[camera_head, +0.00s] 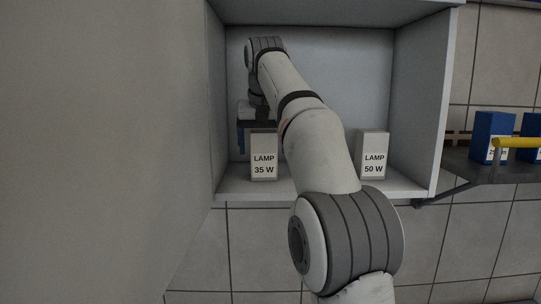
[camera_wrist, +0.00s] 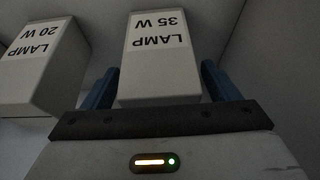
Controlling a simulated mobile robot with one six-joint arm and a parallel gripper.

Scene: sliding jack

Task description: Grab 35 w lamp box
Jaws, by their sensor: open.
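The 35 W lamp box (camera_head: 264,158) is a pale upright box with a white label, standing on the shelf at the left of the cabinet. My gripper (camera_head: 256,128) is at the box's top, with one blue finger showing just left of it; the other finger is hidden in the head view. In the wrist view the 35 W lamp box (camera_wrist: 160,72) appears upside down between the two blue fingers of my gripper (camera_wrist: 161,84). The fingers are open, one on each side, with a narrow gap visible. Contact is not clear.
The 20 W lamp box (camera_wrist: 40,66) stands beside the 35 W box in the wrist view; my arm hides it in the head view. The 50 W lamp box (camera_head: 373,155) stands further right. Cabinet walls (camera_head: 416,95) enclose the shelf. Blue boxes (camera_head: 494,136) sit on a rack outside.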

